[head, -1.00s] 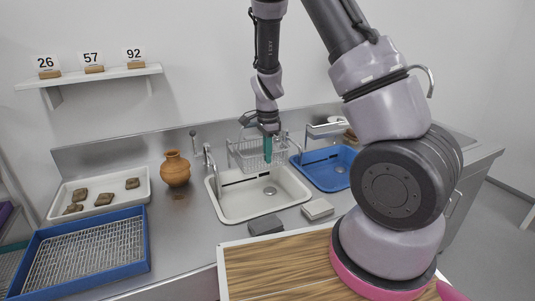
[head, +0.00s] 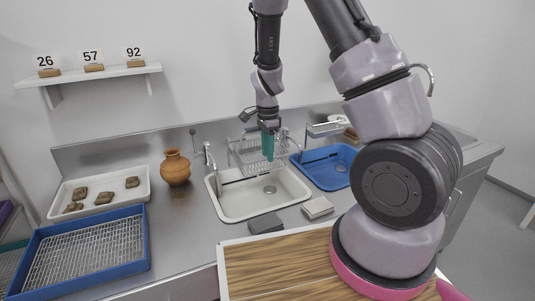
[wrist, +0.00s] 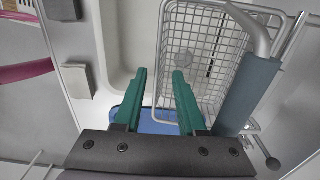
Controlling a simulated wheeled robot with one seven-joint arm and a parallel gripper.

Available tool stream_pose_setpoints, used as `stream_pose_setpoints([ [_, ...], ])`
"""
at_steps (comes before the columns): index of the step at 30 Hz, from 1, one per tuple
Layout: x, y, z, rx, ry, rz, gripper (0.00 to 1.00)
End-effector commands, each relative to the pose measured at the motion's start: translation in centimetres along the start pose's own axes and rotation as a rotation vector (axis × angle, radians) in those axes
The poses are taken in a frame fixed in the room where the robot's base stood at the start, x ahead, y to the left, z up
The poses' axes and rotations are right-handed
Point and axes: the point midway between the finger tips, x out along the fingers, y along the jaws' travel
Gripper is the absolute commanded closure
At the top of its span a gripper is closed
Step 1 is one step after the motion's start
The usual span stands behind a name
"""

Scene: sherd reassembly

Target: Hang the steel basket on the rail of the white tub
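The steel basket (head: 247,158) is a wire mesh basket at the back of the white tub (head: 236,212). In the wrist view the basket (wrist: 212,62) lies beyond and to the right of my fingers, over the white tub floor. Whether it hangs on the tub's rail or rests otherwise, I cannot tell. My gripper (head: 268,148) points down beside the basket's right part. In the wrist view its two green fingers (wrist: 160,82) stand apart with no object clearly held between them. Part of the basket is hidden behind the gripper in the head view.
A blue tub (head: 325,176) adjoins on the right. A dark grey block (head: 265,223) and a light block (head: 317,208) lie in front. A clay jar (head: 175,168) stands left. A tap pipe (wrist: 250,28) rises close to the basket's right side in the wrist view.

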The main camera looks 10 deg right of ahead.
Motion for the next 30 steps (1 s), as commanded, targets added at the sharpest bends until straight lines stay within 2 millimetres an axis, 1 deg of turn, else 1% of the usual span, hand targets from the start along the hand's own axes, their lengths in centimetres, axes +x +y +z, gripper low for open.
stream_pose_setpoints([
  [9,-6.2,-0.1,0.1,-0.002,-0.002,-0.005,0.60],
  [12,-7.9,-0.1,0.1,-0.001,-0.001,-0.004,0.60],
  [15,-9.1,-0.1,0.1,-0.001,-0.001,-0.003,0.60],
  [20,-10.6,0.2,-0.1,-0.011,-0.011,-0.010,0.60],
  [22,-11.8,0.6,-0.2,-0.035,-0.031,-0.028,0.60],
  [23,-12.5,0.9,-0.3,-0.051,-0.043,-0.040,0.60],
  [26,-15.8,2.3,-0.6,-0.134,-0.089,-0.102,0.60],
  [30,-20.9,5.2,-1.3,-0.289,-0.127,-0.217,0.60],
])
